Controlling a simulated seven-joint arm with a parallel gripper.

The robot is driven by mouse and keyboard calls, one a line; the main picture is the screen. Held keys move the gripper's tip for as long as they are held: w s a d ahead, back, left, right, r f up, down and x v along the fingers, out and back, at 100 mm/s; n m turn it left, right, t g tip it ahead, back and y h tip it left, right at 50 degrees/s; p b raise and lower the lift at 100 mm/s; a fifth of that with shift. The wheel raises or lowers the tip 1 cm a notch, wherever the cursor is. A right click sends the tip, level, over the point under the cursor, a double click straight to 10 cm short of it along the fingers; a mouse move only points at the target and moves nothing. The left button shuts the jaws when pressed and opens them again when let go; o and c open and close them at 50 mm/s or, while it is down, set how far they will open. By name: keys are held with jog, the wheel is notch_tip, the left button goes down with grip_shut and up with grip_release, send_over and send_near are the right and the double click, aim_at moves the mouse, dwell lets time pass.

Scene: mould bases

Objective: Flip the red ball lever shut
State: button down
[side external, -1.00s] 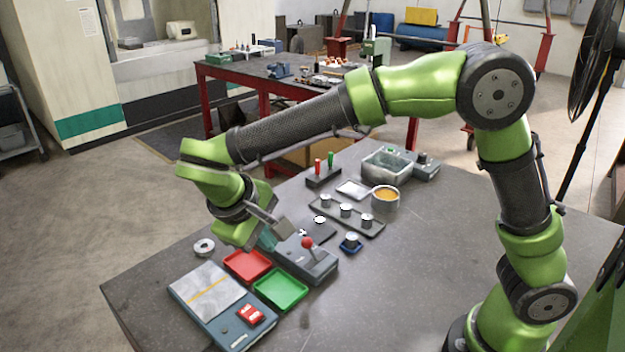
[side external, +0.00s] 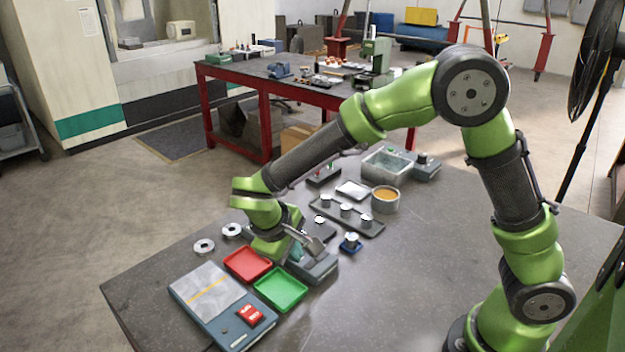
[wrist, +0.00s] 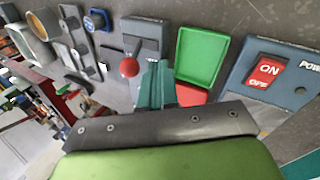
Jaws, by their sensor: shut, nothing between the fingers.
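The red ball (wrist: 129,66) of the lever shows in the wrist view, just left of my gripper's teal fingers (wrist: 156,80). The lever's grey base (wrist: 146,32) is beyond it. In the side external view the base (side external: 320,270) sits right of the trays, and my gripper (side external: 296,253) is low over its left part. My gripper is shut and empty. The ball and shaft are hidden behind my gripper and wrist in the side view. I cannot tell whether the fingers touch the ball.
A red tray (side external: 247,265) and a green tray (side external: 281,289) lie left of the lever base. A panel with a red switch (side external: 250,315) is at the front left. A blue piece with a metal knob (side external: 350,243) is to the right. The right tabletop (side external: 440,240) is clear.

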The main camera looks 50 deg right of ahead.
jog(key=shift+w+d+r, duration=0.1)
jog(key=shift+d, duration=0.5)
jog(key=shift+d+r, duration=0.1)
jog(key=shift+d+r+y, duration=0.1)
jog(key=shift+d+y, duration=0.1)
jog(key=shift+y, duration=0.2)
jog(key=shift+d+r, duration=0.1)
jog(key=shift+d, duration=0.05)
jog(key=shift+d+r+y, duration=0.25)
jog(key=shift+d+y, duration=0.25)
jog(key=shift+y, duration=0.05)
jog(key=shift+d+r+y, duration=0.2)
jog(key=shift+d+y, duration=0.25)
jog(key=shift+y, duration=0.1)
jog(key=d+y, duration=0.3)
jog(key=d, duration=0.3)
jog(key=shift+d+r, duration=0.2)
jog(key=shift+r, duration=0.05)
